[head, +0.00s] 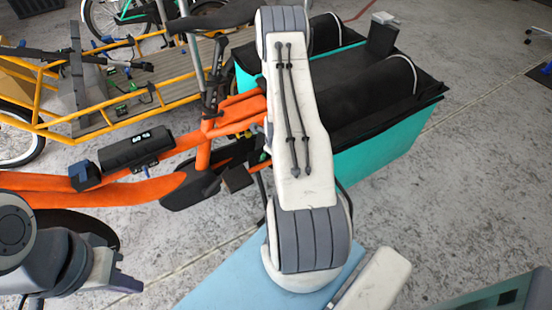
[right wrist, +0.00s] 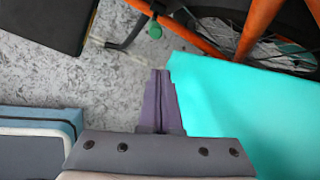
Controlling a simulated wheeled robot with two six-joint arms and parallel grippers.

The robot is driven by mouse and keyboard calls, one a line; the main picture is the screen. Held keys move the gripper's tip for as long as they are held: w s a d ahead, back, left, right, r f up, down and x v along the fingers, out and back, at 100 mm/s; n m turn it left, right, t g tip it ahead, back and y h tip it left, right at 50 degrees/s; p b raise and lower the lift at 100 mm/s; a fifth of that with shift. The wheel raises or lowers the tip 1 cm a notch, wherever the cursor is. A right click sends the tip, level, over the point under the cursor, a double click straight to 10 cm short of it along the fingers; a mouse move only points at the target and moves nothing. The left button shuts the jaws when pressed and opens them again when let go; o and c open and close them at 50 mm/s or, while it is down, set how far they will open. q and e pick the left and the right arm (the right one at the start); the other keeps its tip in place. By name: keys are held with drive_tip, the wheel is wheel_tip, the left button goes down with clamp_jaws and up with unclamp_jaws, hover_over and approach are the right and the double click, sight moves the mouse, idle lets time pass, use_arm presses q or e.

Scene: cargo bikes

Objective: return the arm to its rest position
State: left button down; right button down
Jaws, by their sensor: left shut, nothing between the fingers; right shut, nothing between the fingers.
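My right arm, a white link with grey joints, rises through the middle of the head view over the orange cargo bike (head: 130,190). Its gripper is hidden or outside that view. In the right wrist view my right gripper (right wrist: 160,74) shows as two dark purple fingers pressed together with nothing between them. The fingers are beside the edge of a teal panel (right wrist: 240,110); I cannot tell whether they touch. My left gripper (head: 122,283) is dark grey, at the lower left of the head view, shut and empty, below the orange frame in the picture.
The teal cargo box (head: 375,150) with black covers is behind and right of my right arm. A yellow cargo bike (head: 60,120) is at the upper left. Part of a spoked wheel (right wrist: 285,45) shows in the wrist view. Open concrete floor (head: 480,190) lies to the right.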

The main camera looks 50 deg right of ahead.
drive_tip(key=shift+w+p+v, duration=0.2)
drive_tip(key=shift+w+v, duration=0.05)
drive_tip(key=shift+v, duration=0.85)
drive_tip(key=shift+w+p+v, duration=0.15)
drive_tip(key=shift+w+v, duration=0.1)
drive_tip(key=shift+v, duration=0.85)
drive_tip(key=shift+r, duration=0.1)
